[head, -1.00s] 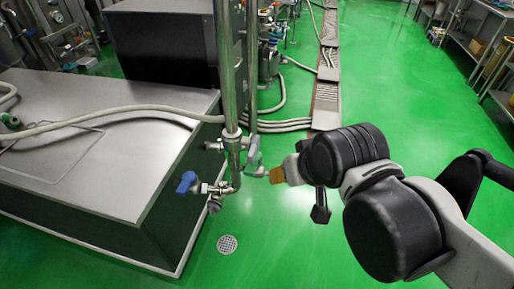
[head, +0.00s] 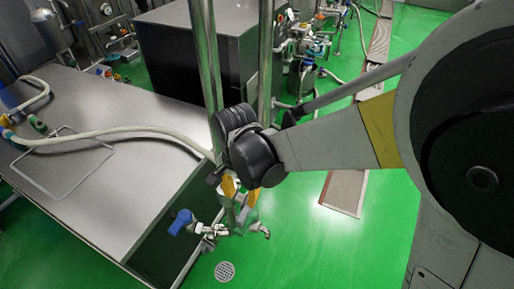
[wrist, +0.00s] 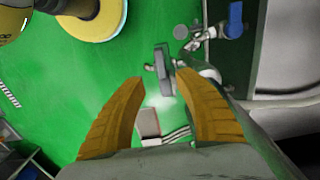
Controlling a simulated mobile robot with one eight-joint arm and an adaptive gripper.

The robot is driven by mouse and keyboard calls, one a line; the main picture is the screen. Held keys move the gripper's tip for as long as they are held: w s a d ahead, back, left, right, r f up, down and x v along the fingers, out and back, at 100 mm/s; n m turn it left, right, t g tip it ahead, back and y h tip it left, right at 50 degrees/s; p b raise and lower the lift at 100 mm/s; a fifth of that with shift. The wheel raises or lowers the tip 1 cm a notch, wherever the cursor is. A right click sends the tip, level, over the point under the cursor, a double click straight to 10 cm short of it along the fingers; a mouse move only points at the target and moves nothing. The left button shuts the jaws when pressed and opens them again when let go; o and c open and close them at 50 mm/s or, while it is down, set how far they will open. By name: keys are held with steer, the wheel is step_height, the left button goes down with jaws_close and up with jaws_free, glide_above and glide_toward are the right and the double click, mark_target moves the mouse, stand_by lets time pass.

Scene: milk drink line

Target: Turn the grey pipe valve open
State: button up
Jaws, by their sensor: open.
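The grey pipe valve's handle (wrist: 162,66) shows in the wrist view as a flat grey lever. It lies just beyond the gap between my fingertips, beside the pipe joint. My gripper (wrist: 161,80) is open, with its two orange fingers spread and nothing held between them. In the head view my gripper (head: 239,195) points down at the lower end of the vertical steel pipe (head: 206,60). My wrist and fingers largely hide the grey valve there. I cannot tell whether a finger touches the handle.
A blue-handled valve (head: 181,221) sits close by on the left; its blue handle also shows in the wrist view (wrist: 235,19). A steel-topped cabinet (head: 110,185) with a pale hose (head: 110,131) stands left. A floor drain (head: 225,271) lies below on open green floor.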

mark_target(242, 215)
step_height(242, 215, down, 10)
steer(key=b, duration=0.4)
steer(key=shift+a+f, duration=0.1)
steer(key=shift+f, duration=0.1)
jaws_close()
